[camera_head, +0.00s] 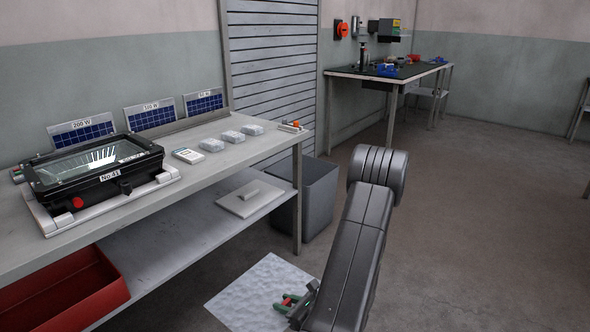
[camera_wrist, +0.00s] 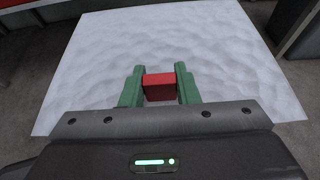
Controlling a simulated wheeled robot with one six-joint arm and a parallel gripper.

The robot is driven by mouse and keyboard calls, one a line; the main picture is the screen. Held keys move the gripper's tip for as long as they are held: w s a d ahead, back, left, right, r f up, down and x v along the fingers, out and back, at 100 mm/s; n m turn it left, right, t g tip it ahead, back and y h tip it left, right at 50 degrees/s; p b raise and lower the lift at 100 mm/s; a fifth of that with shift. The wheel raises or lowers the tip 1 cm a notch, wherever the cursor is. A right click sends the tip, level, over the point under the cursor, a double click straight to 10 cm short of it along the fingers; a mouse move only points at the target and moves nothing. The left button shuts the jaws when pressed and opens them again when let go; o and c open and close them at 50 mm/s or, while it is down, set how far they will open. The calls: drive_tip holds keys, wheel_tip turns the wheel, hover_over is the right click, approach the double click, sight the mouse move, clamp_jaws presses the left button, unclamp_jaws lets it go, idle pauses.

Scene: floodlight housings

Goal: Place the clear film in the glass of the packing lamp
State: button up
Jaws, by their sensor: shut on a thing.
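My gripper (camera_wrist: 160,68) has green fingers shut on a small red block (camera_wrist: 160,88), at the near edge of a wide, pale, wavy sheet (camera_wrist: 160,40). This sheet looks like the film; it is whitish rather than see-through. In the head view the sheet (camera_head: 255,292) shows low at the bottom, beside the bench, with my gripper (camera_head: 290,302) at its right edge. I cannot tell its height above the floor. The floodlight (camera_head: 100,165), black and labelled No.41, lies glass up on a pale base on the bench at left. Its glass (camera_head: 85,163) faces upward.
The bench (camera_head: 215,160) also holds several small pale packs (camera_head: 235,137), a meter (camera_head: 188,155) and solar panels (camera_head: 150,115). Below are a red bin (camera_head: 65,300), a flat lidded plate (camera_head: 240,203) and a grey bin (camera_head: 315,195). Floor at right is clear.

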drive_tip(key=w+r+m+t+h+p, duration=0.1)
drive_tip(key=w+r+p, duration=0.3)
drive_tip(key=r+p, duration=0.4)
drive_tip(key=w+d+r+m+t+h+p, duration=0.1)
drive_tip(key=w+r+p, duration=0.4)
drive_tip(key=r, duration=1.4)
drive_tip(key=w+d+r+m+t+h+p, duration=0.1)
drive_tip(key=w+r+m+h+p, duration=0.3)
drive_tip(key=r+p, duration=0.8)
wheel_tip(320, 180, up, 3)
drive_tip(key=shift+w+f+m+t+h, duration=0.2)
drive_tip(key=shift+w+m+t+h, duration=0.2)
drive_tip(key=shift+w+t, duration=0.25)
